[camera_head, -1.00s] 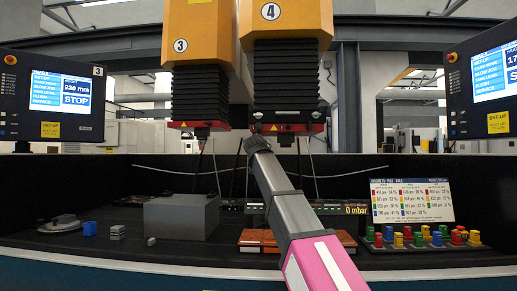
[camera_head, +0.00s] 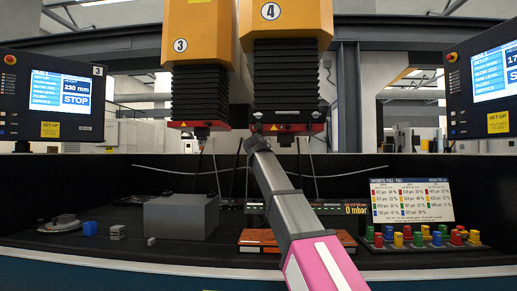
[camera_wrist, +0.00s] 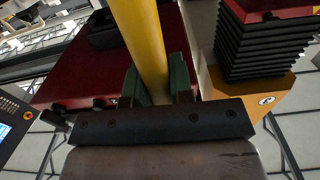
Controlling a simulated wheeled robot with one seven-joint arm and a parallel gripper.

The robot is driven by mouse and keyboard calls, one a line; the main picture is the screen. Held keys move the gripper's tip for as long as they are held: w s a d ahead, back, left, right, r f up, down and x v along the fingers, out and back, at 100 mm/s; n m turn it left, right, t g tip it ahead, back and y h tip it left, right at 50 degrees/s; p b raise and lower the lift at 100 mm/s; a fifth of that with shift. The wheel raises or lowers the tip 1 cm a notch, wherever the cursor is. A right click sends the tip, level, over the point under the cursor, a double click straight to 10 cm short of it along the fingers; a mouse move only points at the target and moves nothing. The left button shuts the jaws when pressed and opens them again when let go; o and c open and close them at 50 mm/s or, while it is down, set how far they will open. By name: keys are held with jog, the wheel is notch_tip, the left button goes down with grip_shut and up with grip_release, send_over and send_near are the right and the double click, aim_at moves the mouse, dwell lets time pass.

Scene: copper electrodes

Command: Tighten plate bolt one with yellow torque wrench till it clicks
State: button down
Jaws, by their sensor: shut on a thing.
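The yellow torque wrench (camera_wrist: 143,38) shows in the wrist view as a yellow shaft running up from between my jaws and out of the top of the picture. My gripper (camera_wrist: 157,85) is shut around it, with a green finger on each side. The wrench's head is out of view, so I cannot tell whether it sits on a bolt. I cannot pick out plate bolt one in either view. In the head view my arm reaches up to the underside of the yellow head marked 4 (camera_head: 285,28), and my gripper and the wrench cannot be made out.
In the wrist view a dark red block (camera_wrist: 85,75) lies behind the wrench, and black bellows (camera_wrist: 262,45) are close at right. In the head view, head 3 (camera_head: 197,30) hangs left. A grey block (camera_head: 180,217) and a rack of coloured pieces (camera_head: 425,237) stand on the bench.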

jog(key=shift+w, duration=0.65)
jog(key=a+r+m, duration=0.4)
jog(key=a+m, duration=0.3)
jog(key=m, duration=0.4)
jog(key=shift+a+r+m, duration=0.15)
jog(key=shift+a+m, duration=0.1)
jog(key=shift+m, duration=0.05)
jog(key=c, duration=1.7)
grip_release()
jog(key=shift+w, duration=0.15)
grip_shut()
dwell(0.7)
jog(key=shift+s+h, duration=0.2)
jog(key=shift+h, duration=0.1)
jog(key=shift+s+y, duration=0.25)
jog(key=shift+y, duration=0.15)
dwell(0.3)
